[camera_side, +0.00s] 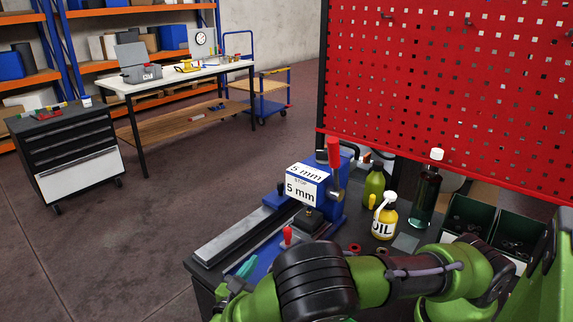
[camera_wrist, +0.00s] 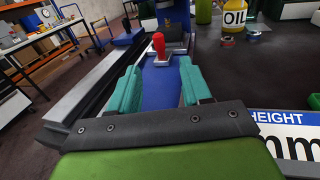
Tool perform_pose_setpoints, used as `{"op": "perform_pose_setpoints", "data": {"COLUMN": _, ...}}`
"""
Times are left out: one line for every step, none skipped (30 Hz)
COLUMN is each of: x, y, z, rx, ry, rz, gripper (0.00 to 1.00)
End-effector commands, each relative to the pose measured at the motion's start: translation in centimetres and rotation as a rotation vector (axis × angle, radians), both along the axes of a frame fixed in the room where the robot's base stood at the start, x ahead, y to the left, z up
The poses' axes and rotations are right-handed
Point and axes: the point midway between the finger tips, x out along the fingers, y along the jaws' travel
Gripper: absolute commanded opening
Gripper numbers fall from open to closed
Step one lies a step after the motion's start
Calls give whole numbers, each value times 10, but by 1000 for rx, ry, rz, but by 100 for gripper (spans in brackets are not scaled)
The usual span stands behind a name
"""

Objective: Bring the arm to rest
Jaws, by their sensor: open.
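My gripper (camera_side: 243,272) is low at the front of the workbench in the side view, beside the blue fixture (camera_side: 330,208), with my green arm reaching in from the right. In the wrist view, my gripper (camera_wrist: 160,78) shows two teal fingers spread apart with nothing between them. A red-topped knob (camera_wrist: 158,46) stands beyond the fingertips, above a blue surface. It also shows in the side view (camera_side: 287,236). Whether the fingers touch the blue surface I cannot tell.
A grey rail (camera_side: 240,238) runs along the bench's left side. A yellow oil bottle (camera_side: 385,218), a green bottle (camera_side: 374,187) and a dark bottle (camera_side: 424,195) stand behind my arm. Dark bins (camera_side: 518,235) sit at right, below a red pegboard (camera_side: 450,90). Open floor lies left.

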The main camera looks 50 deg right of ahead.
Motion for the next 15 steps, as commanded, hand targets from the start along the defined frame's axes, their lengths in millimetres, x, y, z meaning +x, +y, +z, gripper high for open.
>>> {"op": "perform_pose_setpoints", "data": {"x": 0, "y": -4, "z": 3, "rx": 28, "ry": -6, "rz": -21, "gripper": 48}}
{"op": "perform_pose_setpoints", "data": {"x": -1, "y": -8, "z": 5, "rx": 54, "ry": -12, "rz": -39, "gripper": 48}}
{"op": "perform_pose_setpoints", "data": {"x": -3, "y": -13, "z": 8, "rx": 99, "ry": -21, "rz": -71, "gripper": 48}}
{"op": "perform_pose_setpoints", "data": {"x": -5, "y": -18, "z": 11, "rx": 142, "ry": -32, "rz": -100, "gripper": 48}}
{"op": "perform_pose_setpoints", "data": {"x": -7, "y": -23, "z": 14, "rx": 188, "ry": -44, "rz": -135, "gripper": 48}}
{"op": "perform_pose_setpoints", "data": {"x": -11, "y": -30, "z": 19, "rx": 262, "ry": -66, "rz": -187, "gripper": 48}}
{"op": "perform_pose_setpoints", "data": {"x": -14, "y": -35, "z": 22, "rx": 321, "ry": -85, "rz": -228, "gripper": 48}}
{"op": "perform_pose_setpoints", "data": {"x": -18, "y": -41, "z": 26, "rx": 381, "ry": -109, "rz": -272, "gripper": 48}}
{"op": "perform_pose_setpoints", "data": {"x": -23, "y": -47, "z": 31, "rx": 462, "ry": -141, "rz": -330, "gripper": 48}}
{"op": "perform_pose_setpoints", "data": {"x": -27, "y": -51, "z": 35, "rx": 521, "ry": -167, "rz": -374, "gripper": 48}}
{"op": "perform_pose_setpoints", "data": {"x": -31, "y": -54, "z": 39, "rx": 580, "ry": -195, "rz": -418, "gripper": 48}}
{"op": "perform_pose_setpoints", "data": {"x": -36, "y": -58, "z": 45, "rx": 657, "ry": -235, "rz": -473, "gripper": 48}}
{"op": "perform_pose_setpoints", "data": {"x": -41, "y": -61, "z": 49, "rx": 714, "ry": -266, "rz": -516, "gripper": 48}}
{"op": "perform_pose_setpoints", "data": {"x": -44, "y": -63, "z": 53, "rx": 770, "ry": -301, "rz": -559, "gripper": 48}}
{"op": "perform_pose_setpoints", "data": {"x": -50, "y": -65, "z": 60, "rx": 843, "ry": -348, "rz": -614, "gripper": 48}}
